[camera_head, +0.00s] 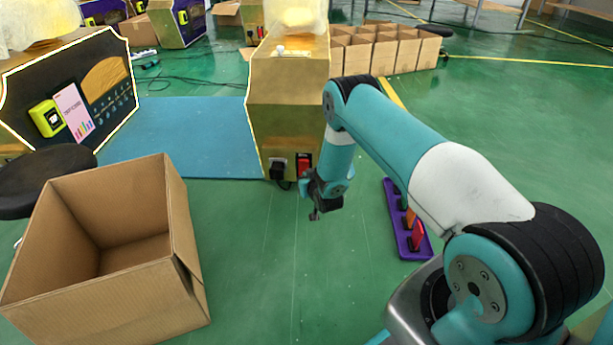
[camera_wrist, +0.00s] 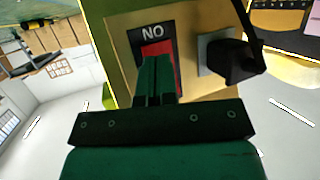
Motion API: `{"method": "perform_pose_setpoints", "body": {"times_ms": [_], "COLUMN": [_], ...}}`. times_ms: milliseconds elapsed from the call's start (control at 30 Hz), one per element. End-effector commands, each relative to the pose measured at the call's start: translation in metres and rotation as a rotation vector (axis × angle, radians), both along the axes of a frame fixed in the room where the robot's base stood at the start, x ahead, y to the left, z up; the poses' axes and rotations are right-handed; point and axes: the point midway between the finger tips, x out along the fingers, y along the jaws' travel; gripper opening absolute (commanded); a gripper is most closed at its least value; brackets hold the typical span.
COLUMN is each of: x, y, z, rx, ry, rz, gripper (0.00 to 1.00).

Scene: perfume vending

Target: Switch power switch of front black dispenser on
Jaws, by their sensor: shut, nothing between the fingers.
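The dispenser (camera_head: 288,112) stands at the centre of the head view, its gold-brown side towards me. A red power switch (camera_head: 304,161) in a black frame is low on that side. In the wrist view the red switch (camera_wrist: 150,48) shows under white lettering that reads "NO", likely "ON" seen upside down. My gripper (camera_head: 314,216) is just right of and below the switch in the head view. In the wrist view my gripper (camera_wrist: 154,62) is shut and empty, its fingertips in front of the red rocker and covering part of it. I cannot tell whether they touch it.
A black plug (camera_wrist: 232,60) with a cable sits beside the switch, also in the head view (camera_head: 278,169). An open cardboard box (camera_head: 185,222) stands at left. A purple tray (camera_head: 393,210) with coloured items lies on the floor at right. Green floor between is clear.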

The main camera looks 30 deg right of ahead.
Motion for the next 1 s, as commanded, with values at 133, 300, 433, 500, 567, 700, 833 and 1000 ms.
{"method": "perform_pose_setpoints", "body": {"times_ms": [133,300,433,500,567,700,833,1000], "x": [-0.013,-0.026,-0.036,-0.041,-0.046,-0.052,-0.058,-0.065], "y": [0.003,0.006,0.009,0.01,0.011,0.012,0.013,0.015], "z": [0.008,0.013,0.017,0.019,0.021,0.023,0.025,0.028], "rx": [0.001,-0.001,0.001,0.0,-0.001,0.0,-0.002,-0.002], "ry": [0.004,0.003,0.003,0.004,0.003,0.004,0.004,0.004], "rz": [0.0,0.001,0.0,0.0,0.002,-0.002,-0.002,-0.001], "gripper": [0.0,0.0,0.0,0.0,0.0,0.0,0.0,0.0]}}
